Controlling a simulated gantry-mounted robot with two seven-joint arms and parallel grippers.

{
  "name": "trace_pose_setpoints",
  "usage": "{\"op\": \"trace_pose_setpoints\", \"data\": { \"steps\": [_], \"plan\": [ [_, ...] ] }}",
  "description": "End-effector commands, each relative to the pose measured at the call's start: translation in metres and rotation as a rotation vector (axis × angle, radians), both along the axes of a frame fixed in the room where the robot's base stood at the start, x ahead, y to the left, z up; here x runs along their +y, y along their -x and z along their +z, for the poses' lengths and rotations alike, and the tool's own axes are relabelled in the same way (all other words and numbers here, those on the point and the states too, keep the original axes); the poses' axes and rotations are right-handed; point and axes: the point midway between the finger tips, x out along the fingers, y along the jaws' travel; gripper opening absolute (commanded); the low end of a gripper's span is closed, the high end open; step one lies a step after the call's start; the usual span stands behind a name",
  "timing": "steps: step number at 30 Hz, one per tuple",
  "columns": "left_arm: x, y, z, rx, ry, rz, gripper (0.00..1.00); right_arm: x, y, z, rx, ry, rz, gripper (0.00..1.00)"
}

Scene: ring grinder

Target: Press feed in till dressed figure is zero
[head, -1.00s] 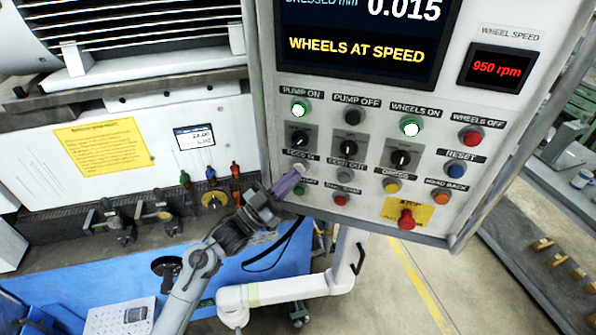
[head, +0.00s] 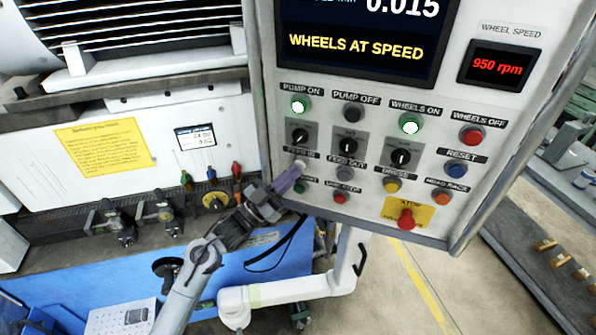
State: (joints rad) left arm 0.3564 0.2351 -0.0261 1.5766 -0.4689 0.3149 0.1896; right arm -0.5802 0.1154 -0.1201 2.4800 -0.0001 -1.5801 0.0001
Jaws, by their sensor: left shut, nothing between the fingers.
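The control panel (head: 377,222) fills the upper middle of the head view. Its screen (head: 360,35) shows 0.015 on the dressed mm line and "WHEELS AT SPEED". The pale FEED IN button (head: 300,165) sits in the third row at the left, under its label. My left gripper (head: 294,172) is shut, with nothing held. Its purple fingertips are at the lower left edge of this button; I cannot tell whether they press it. The FEED OUT button (head: 343,173) is just to the right. My right gripper is not in view.
A lit green PUMP ON button (head: 301,105) and a lit green WHEELS ON button (head: 410,126) are above. A red stop button (head: 406,218) on a yellow plate is at lower right. Several levers and valves (head: 215,201) stand left of my gripper.

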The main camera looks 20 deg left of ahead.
Motion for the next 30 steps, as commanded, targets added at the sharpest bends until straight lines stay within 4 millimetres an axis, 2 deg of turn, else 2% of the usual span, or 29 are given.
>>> {"op": "trace_pose_setpoints", "data": {
  "steps": [1,20,30],
  "plan": [
    [-0.010,0.000,-0.007,0.020,0.001,-0.021,0.00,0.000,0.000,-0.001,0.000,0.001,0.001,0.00],
    [-0.011,0.001,-0.007,0.021,0.003,-0.022,0.00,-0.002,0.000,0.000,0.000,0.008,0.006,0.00],
    [-0.014,0.014,-0.003,0.012,0.000,-0.015,0.00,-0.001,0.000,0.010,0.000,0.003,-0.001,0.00]
  ]
}}
